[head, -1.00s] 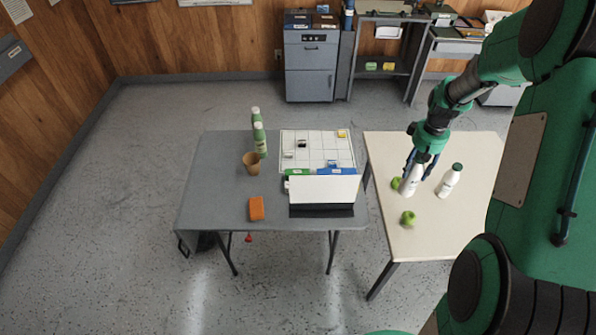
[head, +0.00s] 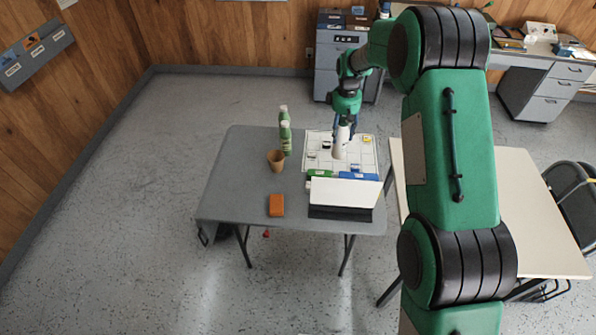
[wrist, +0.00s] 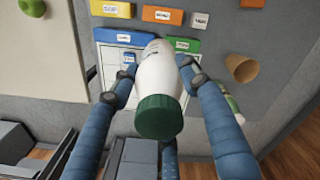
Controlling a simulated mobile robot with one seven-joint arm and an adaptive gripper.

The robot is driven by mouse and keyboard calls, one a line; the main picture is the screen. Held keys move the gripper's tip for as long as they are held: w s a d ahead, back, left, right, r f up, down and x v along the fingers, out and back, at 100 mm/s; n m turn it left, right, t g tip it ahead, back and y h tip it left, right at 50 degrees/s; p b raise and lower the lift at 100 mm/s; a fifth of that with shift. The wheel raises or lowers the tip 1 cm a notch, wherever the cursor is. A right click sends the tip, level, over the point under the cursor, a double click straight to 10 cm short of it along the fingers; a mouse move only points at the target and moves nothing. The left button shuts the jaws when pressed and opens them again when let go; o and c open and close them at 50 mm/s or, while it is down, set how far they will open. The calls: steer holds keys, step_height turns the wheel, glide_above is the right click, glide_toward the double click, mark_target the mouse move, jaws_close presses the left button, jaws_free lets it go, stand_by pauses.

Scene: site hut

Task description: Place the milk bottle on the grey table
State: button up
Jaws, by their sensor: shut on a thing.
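My gripper (head: 344,133) is shut on a white milk bottle (head: 340,149) and holds it over the grey table (head: 235,180). The bottle hangs above the gridded white board at the back right of that table. In the wrist view, the bottle (wrist: 157,75) sits between my two blue fingers (wrist: 150,82), its dark green cap toward the camera. Its base is partly hidden, and I cannot tell how high it is above the board.
An orange block (head: 276,205) and a white-topped upright item (head: 345,192) are nearer the front. The table's left side is clear. My arm hides much of the cream table (head: 530,220).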

steer(key=s+a+f+n+p, duration=0.2)
steer(key=a+n, duration=0.4)
steer(key=a, duration=3.3)
steer(key=shift+w+d+f, duration=0.1)
steer(key=shift+d+f, duration=0.1)
steer(key=shift+f, duration=1.05)
steer(key=shift+w+d+f, duration=0.1)
steer(key=shift+d+f, duration=0.05)
steer(key=shift+f, duration=1.1)
step_height(320, 180, down, 6)
steer(key=shift+f, duration=0.15)
steer(key=shift+s, duration=0.1)
steer(key=shift+f, duration=1.85)
steer(key=shift+f+b, duration=0.2)
steer(key=shift+b, duration=0.1)
